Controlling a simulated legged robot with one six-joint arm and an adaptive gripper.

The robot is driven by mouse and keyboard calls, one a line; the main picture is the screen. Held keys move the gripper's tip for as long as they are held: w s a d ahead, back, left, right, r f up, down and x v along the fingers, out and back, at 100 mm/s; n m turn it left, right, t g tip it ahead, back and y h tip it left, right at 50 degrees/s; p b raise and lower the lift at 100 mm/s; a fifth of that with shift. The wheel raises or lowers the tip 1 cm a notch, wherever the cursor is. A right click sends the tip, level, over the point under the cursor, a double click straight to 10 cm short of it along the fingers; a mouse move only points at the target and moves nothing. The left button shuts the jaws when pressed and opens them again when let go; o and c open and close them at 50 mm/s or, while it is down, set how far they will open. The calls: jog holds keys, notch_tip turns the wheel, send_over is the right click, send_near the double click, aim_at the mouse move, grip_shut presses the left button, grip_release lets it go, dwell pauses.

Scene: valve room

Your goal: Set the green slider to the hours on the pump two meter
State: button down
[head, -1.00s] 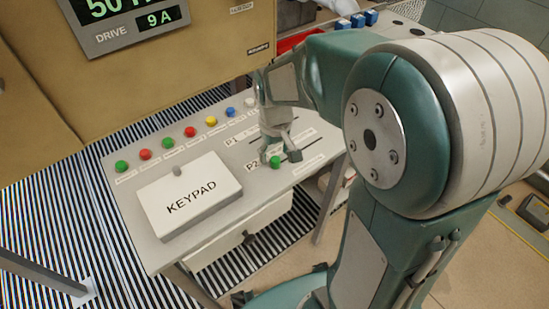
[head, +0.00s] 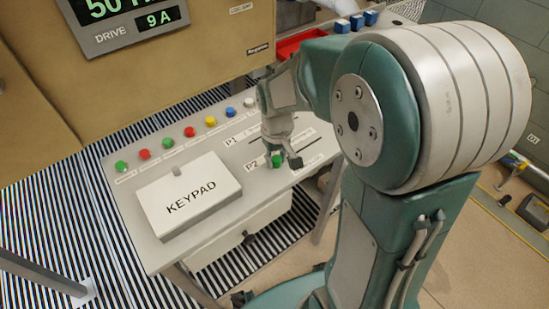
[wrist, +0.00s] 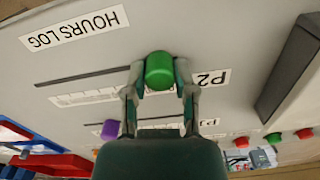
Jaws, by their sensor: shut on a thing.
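The green slider (head: 277,161) is a round green knob on the panel beside the P2 label (head: 252,165). In the wrist view the green knob (wrist: 160,70) sits at the P2 end of its dark slot (wrist: 85,77), with the slot running left from it. A scale strip (wrist: 85,97) lies along the slot; its figures are too small to read. My gripper (head: 283,161) is shut on the knob, one finger on each side, as the wrist view also shows (wrist: 160,85). No display marked pump two shows in these frames.
A purple knob (wrist: 110,130) sits on the neighbouring P1 slider. An HOURS LOG label (wrist: 75,30) is on the panel. A white KEYPAD box (head: 188,195) stands left of the sliders, with several coloured buttons (head: 167,142) behind it. A display (head: 125,18) reads DRIVE 9 A.

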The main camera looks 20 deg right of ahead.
aim_at(300, 150)
jog(key=d, duration=0.2)
jog(key=w+d, duration=0.1)
jog(key=d, duration=0.2)
jog(key=w+d, duration=0.1)
jog(key=d, duration=0.1)
jog(key=shift+w+d+f, duration=0.1)
jog(key=shift+w+d, duration=0.05)
jog(key=shift+d, duration=0.15)
jog(key=shift+c, duration=2)
grip_release()
jog(key=shift+a, duration=0.1)
notch_tip(300, 150, up, 12)
